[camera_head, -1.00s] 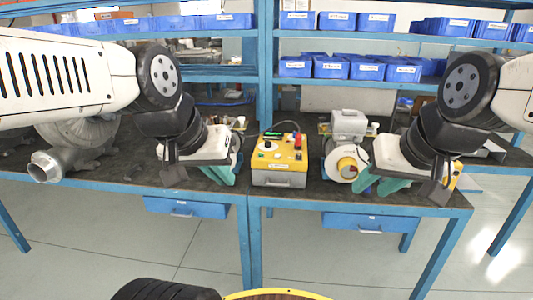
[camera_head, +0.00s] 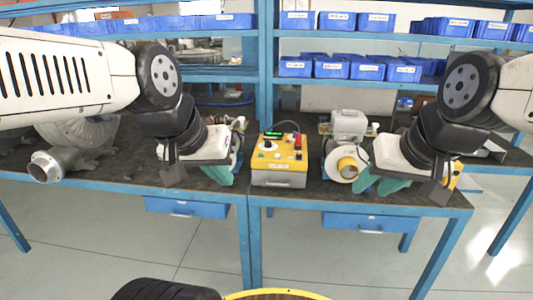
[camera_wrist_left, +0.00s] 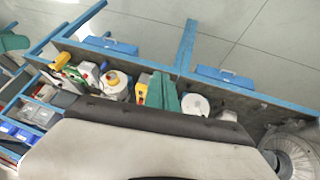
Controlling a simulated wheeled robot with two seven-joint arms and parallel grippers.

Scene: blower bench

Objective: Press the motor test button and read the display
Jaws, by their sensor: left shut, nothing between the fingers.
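The yellow-topped test box (camera_head: 279,158) stands on the dark bench top between my grippers. Its top carries a lit green display (camera_head: 272,135), a dark knob and a red part; the reading is too small to make out. I cannot tell which control is the motor test button. My left gripper (camera_head: 219,178), with teal fingers, is shut and empty just left of the box. It also shows in the left wrist view (camera_wrist_left: 166,97) beside the box (camera_wrist_left: 141,90). My right gripper (camera_head: 379,185) is to the right of the box; its finger gap is unclear.
A white and grey blower unit with a yellow ring (camera_head: 347,165) stands between the box and my right gripper. A grey metal blower housing (camera_head: 46,166) sits at the left. Shelves with blue bins (camera_head: 331,67) rise behind the bench (camera_head: 318,196).

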